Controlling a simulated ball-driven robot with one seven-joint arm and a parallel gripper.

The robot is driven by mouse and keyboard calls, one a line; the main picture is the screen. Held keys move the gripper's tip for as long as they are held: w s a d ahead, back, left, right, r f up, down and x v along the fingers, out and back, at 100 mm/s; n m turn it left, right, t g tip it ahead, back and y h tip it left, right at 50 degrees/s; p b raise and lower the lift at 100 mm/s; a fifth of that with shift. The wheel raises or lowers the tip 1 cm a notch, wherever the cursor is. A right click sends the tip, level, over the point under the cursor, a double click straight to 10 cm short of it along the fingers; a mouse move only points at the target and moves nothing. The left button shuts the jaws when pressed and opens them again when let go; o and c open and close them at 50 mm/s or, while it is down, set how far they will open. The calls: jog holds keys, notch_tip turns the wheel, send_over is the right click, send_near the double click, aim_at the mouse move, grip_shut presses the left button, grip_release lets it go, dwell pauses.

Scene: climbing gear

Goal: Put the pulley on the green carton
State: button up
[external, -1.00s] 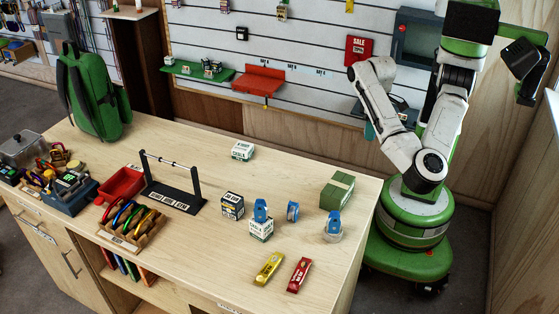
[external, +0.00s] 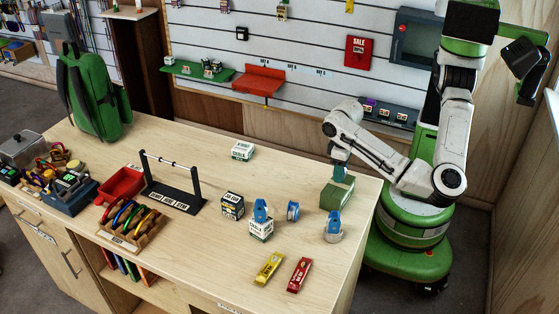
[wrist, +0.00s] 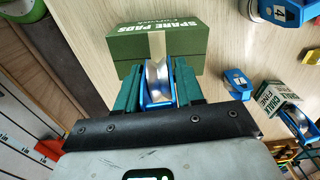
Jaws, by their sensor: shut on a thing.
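The green carton (external: 336,196) stands at the right end of the counter. In the wrist view it shows its "SPARE PADS" side (wrist: 125,48) and a pale tape band. My gripper (external: 341,173) is right above the carton, pointing down. In the wrist view its green fingers (wrist: 157,88) are shut on a pulley (wrist: 157,80) with blue cheeks and a silver wheel. The pulley overlaps the carton's near edge in that view; I cannot tell whether they touch. In the external view the held pulley is hidden by the gripper.
The counter's right edge is close to the carton.

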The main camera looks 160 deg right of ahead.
jog(key=shift+f, duration=1.2)
jog(key=shift+s, duration=0.1)
jog(key=shift+f, duration=0.15)
jog(key=o, duration=1.1)
notch_tip(320, 180, up, 12)
jog(key=shift+r, duration=0.2)
